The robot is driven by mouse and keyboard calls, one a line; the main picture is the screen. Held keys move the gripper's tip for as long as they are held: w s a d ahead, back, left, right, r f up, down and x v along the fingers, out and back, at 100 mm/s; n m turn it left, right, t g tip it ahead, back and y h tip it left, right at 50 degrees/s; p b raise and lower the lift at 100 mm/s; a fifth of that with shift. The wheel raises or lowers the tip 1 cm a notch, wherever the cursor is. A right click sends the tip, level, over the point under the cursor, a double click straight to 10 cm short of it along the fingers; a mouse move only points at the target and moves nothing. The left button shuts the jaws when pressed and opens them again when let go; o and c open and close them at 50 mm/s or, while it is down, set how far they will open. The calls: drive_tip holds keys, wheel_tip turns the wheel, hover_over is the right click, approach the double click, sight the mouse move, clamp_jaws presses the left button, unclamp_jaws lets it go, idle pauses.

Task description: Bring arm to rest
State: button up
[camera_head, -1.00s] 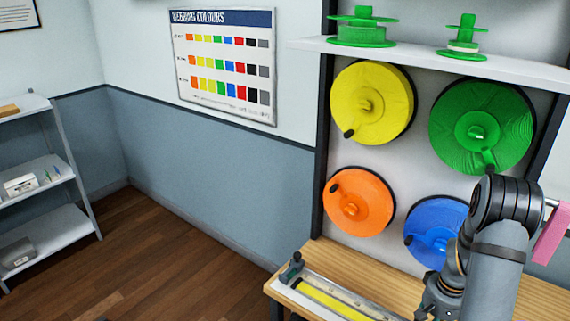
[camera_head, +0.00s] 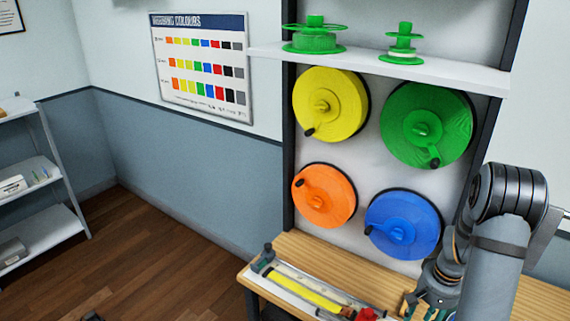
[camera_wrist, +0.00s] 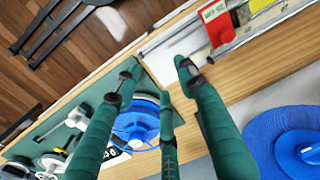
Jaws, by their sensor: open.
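My gripper (camera_head: 432,300) hangs low at the right of the head view, over the right part of the wooden bench (camera_head: 340,262). The wrist view shows its dark green fingers (camera_wrist: 158,82) spread apart with nothing between their tips. Past the fingers lie a green mat (camera_wrist: 48,128) and a blue reel (camera_wrist: 137,128), partly hidden by the fingers. My arm's bent grey links stand in front of the bench's right end and hide part of it.
The measuring rail with a yellow strip (camera_head: 305,290) lies along the bench front; a red piece (camera_wrist: 216,24) sits on it. Yellow (camera_head: 331,105), green (camera_head: 427,125), orange (camera_head: 324,195) and blue (camera_head: 403,225) drums hang on the wall panel below a shelf (camera_head: 375,68). Open floor lies left.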

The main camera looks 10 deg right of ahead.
drive_tip(key=d+r, duration=0.1)
drive_tip(key=d+r+p, duration=0.1)
drive_tip(key=shift+s+d+r+h, duration=0.1)
drive_tip(key=shift+s+d+h, duration=0.2)
idle(0.3)
